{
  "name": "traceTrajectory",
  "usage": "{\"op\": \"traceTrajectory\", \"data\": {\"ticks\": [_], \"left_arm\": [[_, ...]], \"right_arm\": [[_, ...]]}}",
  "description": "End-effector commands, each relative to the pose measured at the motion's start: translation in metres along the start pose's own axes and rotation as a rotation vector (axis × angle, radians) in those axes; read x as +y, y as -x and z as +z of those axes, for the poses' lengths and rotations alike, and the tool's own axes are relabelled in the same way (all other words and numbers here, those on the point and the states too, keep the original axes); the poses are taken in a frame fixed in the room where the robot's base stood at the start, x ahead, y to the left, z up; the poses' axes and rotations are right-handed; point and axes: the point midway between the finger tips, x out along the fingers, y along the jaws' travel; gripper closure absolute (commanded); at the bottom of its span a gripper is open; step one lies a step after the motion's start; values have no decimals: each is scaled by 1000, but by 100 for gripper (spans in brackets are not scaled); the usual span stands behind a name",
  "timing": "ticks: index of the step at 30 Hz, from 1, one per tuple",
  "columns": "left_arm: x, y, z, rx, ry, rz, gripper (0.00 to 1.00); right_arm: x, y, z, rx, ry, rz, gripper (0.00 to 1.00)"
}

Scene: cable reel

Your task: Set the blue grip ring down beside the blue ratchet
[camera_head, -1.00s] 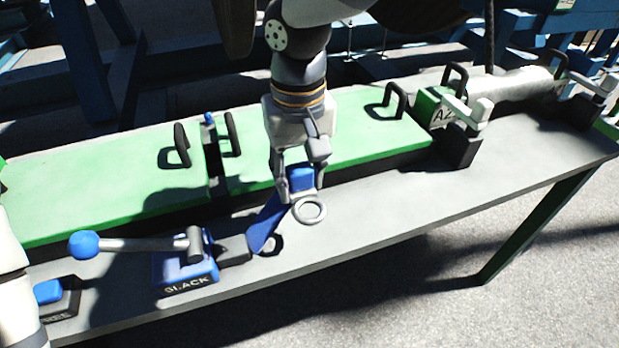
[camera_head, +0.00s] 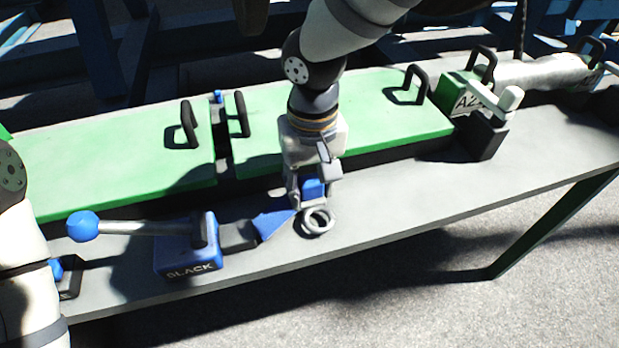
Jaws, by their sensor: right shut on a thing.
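My right gripper (camera_head: 312,200) points down over the bench, right of the ratchet, and is shut on the blue grip ring (camera_head: 313,187). The ring's grey loop (camera_head: 318,221) hangs below the fingers, close to the bench surface; I cannot tell whether it touches. The strap's end lies beside the gripper. My left gripper is not in view; only my left arm shows at the left edge.
Two green covers (camera_head: 75,184) with black handles lie along the back of the bench (camera_head: 440,205). A black block with a white lever (camera_head: 487,136) and a grey cylinder (camera_head: 545,75) stand at right. A blue-topped black block (camera_head: 68,277) is at lower left. The front right bench strip is clear.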

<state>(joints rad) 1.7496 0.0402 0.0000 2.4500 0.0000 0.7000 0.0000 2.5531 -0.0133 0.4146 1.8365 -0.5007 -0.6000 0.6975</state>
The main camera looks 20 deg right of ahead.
Motion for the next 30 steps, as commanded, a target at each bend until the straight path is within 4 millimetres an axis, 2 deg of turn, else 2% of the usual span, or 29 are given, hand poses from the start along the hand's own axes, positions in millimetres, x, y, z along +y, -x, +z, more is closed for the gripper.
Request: {"op": "traceTrajectory", "data": {"ticks": [8, 25, 26, 28, 30], "left_arm": [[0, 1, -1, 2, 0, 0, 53], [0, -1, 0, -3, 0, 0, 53], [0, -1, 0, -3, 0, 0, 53], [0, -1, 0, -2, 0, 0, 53], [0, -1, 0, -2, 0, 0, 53]], "right_arm": [[0, 1, 0, 2, 0, 0, 99], [0, -11, 0, 1, 0, -1, 99], [0, -11, 0, 1, 0, -1, 59], [0, -10, 0, 2, 0, -1, 43], [0, -10, 0, 2, 0, -1, 40]]}}
